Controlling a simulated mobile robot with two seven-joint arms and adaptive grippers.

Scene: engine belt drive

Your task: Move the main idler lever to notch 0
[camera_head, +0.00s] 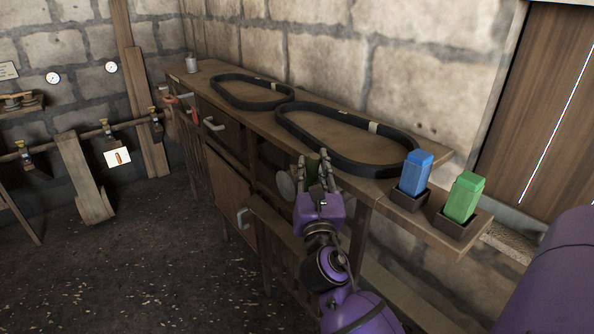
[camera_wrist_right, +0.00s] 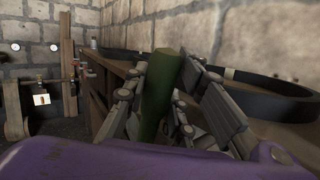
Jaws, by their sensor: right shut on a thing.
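My right gripper (camera_head: 313,172) is in front of the wooden bench's near edge, its fingers pointing away from me. It is shut on a dark green bar (camera_head: 313,166), which stands upright and slightly tilted between the fingers. The bar also shows in the right wrist view (camera_wrist_right: 160,95), between the grey jointed fingers; its lower end is hidden. I cannot tell whether this bar is the main idler lever. No lever marked as the main idler and no notch numbers can be made out. My left gripper is not in view.
Two black belts, a far one (camera_head: 249,102) and a near one (camera_head: 345,166), lie on the wooden bench. A blue block (camera_head: 415,172) and a green block (camera_head: 464,197) stand in dark holders at its right end. The floor at left is clear.

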